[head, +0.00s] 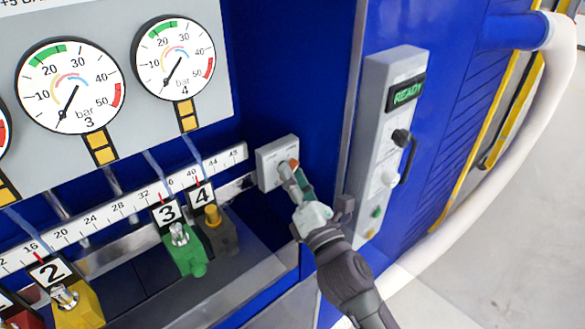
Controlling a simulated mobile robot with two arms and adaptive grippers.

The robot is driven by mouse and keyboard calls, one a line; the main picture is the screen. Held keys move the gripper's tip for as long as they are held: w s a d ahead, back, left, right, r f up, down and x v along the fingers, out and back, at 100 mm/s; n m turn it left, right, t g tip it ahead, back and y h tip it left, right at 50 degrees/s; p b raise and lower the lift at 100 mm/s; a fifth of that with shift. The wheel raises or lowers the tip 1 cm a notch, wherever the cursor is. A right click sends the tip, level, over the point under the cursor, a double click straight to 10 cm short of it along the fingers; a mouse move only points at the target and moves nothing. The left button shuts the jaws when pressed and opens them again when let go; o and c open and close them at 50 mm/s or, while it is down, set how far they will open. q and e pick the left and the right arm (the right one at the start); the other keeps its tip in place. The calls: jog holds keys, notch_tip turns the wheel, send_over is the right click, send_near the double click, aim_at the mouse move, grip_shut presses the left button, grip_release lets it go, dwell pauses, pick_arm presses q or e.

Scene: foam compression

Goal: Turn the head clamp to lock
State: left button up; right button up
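A light grey box (268,158) with a small handle is mounted on the blue wall at the right end of the scale; it looks like the head clamp, though no label can be read. My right gripper (291,176) comes in from the lower right, with its fingers at the front of this box. Its fingertips overlap the handle and mostly hide it, so I cannot tell whether they are closed on it or how far it is turned. My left gripper is not in view.
A grey control panel (372,150) with a READY display (405,93) and a black handle (408,155) stands close right of the gripper. Numbered coloured blocks, such as green block 3 (188,257), line the scale (120,209). Pressure gauges (70,86) are above. Open floor lies right.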

jog(key=shift+w+a+r, duration=0.1)
jog(key=shift+w+a, duration=0.05)
jog(key=shift+w, duration=0.25)
grip_shut()
jog(key=shift+n, duration=0.5)
jog(key=shift+n+g+y+b, duration=0.35)
jog(key=shift+n+y, duration=0.8)
jog(key=shift+n, duration=1)
jog(key=shift+n+g+y+b, duration=0.15)
jog(key=shift+n+y+b, duration=0.3)
jog(key=shift+n+y, duration=1.2)
jog(key=shift+n+h, duration=0.5)
jog(key=shift+n, duration=0.2)
